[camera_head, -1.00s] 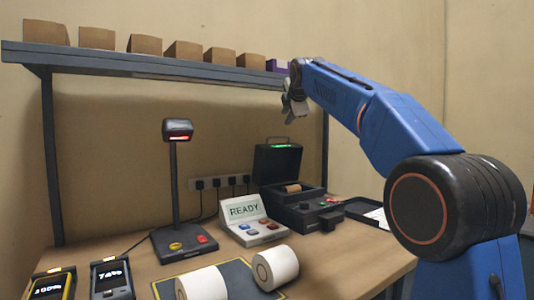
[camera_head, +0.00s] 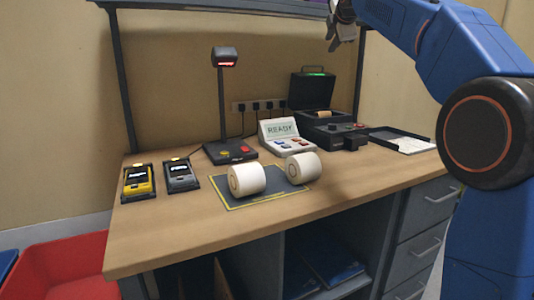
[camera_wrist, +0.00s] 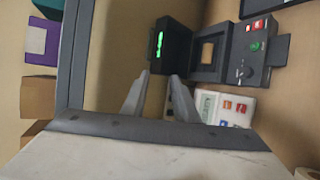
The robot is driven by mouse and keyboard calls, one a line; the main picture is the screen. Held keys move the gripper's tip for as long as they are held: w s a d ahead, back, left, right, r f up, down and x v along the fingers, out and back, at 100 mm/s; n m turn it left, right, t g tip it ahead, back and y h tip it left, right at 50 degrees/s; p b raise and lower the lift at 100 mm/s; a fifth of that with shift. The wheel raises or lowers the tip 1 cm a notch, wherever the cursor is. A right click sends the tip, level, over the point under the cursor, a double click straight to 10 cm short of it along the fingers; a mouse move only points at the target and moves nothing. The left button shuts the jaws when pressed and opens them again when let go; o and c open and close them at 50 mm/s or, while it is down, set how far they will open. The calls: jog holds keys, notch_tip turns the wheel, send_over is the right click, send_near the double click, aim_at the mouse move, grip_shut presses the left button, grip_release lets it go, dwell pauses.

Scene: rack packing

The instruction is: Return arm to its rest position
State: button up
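My blue arm (camera_head: 470,50) is raised at the right of the head view, bent over toward the back of the desk. My gripper (camera_head: 340,40) hangs near the top edge, in front of the wall and shelf and above the desk. In the wrist view my gripper (camera_wrist: 158,85) shows two grey fingers apart with nothing between them. The shelf beam crosses close behind the fingers in that view. Part of the upper arm is cut off by the head view's edge.
The desk (camera_head: 150,245) holds two white rolls (camera_head: 246,180), a scanner on a post (camera_head: 224,58), a READY display box (camera_head: 280,130), an open-lidded black device (camera_head: 312,92) and two handhelds (camera_head: 139,181). A red bin (camera_head: 70,265) stands at left. A purple box (camera_wrist: 40,40) sits on the shelf.

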jog(key=s+d+f+m+g, duration=0.2)
jog(key=s+f+m, duration=0.4)
jog(key=s+f, duration=1.1)
jog(key=s+d+f+m+g, duration=0.2)
jog(key=s+f+m, duration=0.5)
jog(key=s+f, duration=1.1)
jog(key=s+d+f+m+g, duration=0.3)
jog(key=s+f+m, duration=0.4)
jog(key=s+f, duration=1.1)
jog(key=s+g, duration=0.1)
jog(key=s, duration=0.3)
jog(key=shift+s+f, duration=0.25)
jog(key=shift+s, duration=0.15)
